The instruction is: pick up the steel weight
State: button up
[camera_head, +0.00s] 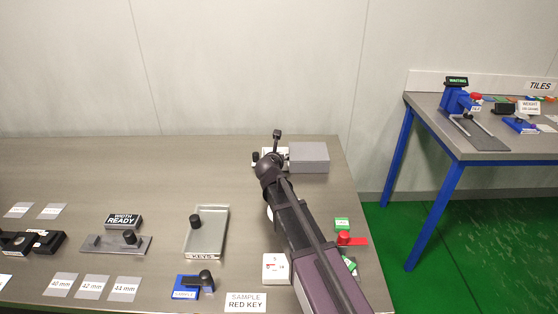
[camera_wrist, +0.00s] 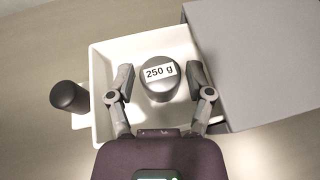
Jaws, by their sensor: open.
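The steel weight (camera_wrist: 158,88) is a dark grey cylinder with a white "250 g" label, seen from above in the wrist view. It sits in a white open tray (camera_wrist: 101,62). My gripper (camera_wrist: 162,80) is open, with one finger on each side of the weight. In the head view my arm hides the weight, and the gripper end (camera_head: 276,136) is at the back right of the table.
A grey box (camera_head: 309,157) stands right beside the tray. A black knob (camera_wrist: 69,97) sticks out at the tray's left. The table's back middle is clear.

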dwell(0.4)
grip_shut()
jog(key=shift+r, duration=0.2)
notch_tip(320, 180, up, 3)
jog(key=p, duration=0.3)
jog(key=shift+s+r+p, duration=0.15)
jog(key=shift+r+p, duration=0.2)
jog(key=shift+p, duration=0.25)
jog(key=s, duration=1)
jog(key=s+r, duration=0.1)
jog(key=s, duration=0.4)
jog(key=shift+s+a+p, duration=0.3)
jog(key=shift+s+p, duration=0.05)
jog(key=shift+p, duration=0.05)
